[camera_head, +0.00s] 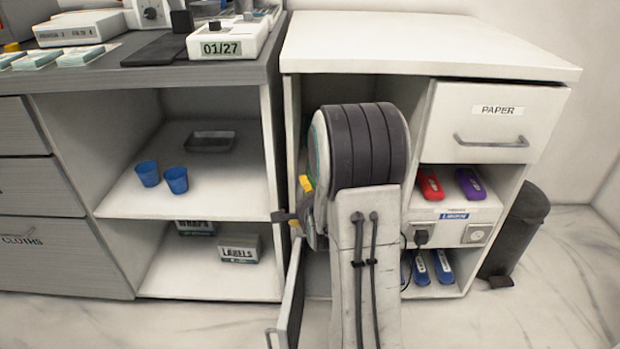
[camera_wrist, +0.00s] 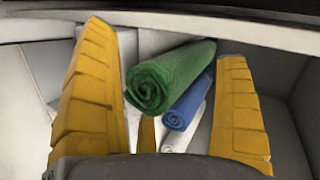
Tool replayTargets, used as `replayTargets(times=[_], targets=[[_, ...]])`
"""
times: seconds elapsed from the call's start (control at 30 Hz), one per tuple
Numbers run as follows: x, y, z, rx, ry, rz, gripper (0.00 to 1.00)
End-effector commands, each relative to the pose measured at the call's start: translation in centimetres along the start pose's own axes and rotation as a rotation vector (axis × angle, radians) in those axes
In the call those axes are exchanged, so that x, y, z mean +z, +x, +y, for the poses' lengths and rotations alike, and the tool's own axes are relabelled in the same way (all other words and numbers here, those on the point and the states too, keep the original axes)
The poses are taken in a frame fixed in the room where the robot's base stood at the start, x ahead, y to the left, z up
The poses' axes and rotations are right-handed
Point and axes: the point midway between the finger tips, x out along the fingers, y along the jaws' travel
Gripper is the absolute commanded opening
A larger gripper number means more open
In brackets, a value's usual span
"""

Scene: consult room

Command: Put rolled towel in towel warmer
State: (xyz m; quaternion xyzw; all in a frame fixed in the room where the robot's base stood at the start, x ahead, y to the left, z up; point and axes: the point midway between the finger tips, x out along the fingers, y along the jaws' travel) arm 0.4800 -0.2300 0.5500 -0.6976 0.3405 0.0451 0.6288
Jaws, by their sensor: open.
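A green rolled towel (camera_wrist: 165,78) lies between the spread yellow fingers of my gripper (camera_wrist: 163,48) in the wrist view. The gripper is open, and I see no finger closed on the towel. A blue rolled towel (camera_wrist: 189,103) and a white rolled towel (camera_wrist: 186,133) lie beside and partly behind the green one, towards the right finger. In the head view, yellow parts of my gripper (camera_head: 301,207) show left of my arm. An open door (camera_head: 290,298) hangs below them at the right cabinet. My arm hides most of the space behind it. I cannot clearly identify the towel warmer.
The right cabinet has a bare white top (camera_head: 420,42) and a PAPER drawer (camera_head: 490,120). The left shelves hold two blue cups (camera_head: 176,180), a dark tray (camera_head: 210,141) and a LABELS box (camera_head: 238,248). A dark bin (camera_head: 518,232) stands at the right.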

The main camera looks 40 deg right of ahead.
Motion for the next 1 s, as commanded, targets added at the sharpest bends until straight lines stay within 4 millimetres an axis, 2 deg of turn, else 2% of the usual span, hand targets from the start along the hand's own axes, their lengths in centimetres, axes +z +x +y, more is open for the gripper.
replayTargets(times=[0.4,1.0], targets=[[-0.05,-0.04,0.3,0.001,0.0,0.002,0.91],[-0.03,-0.03,0.27,0.0,0.0,0.002,0.37]])
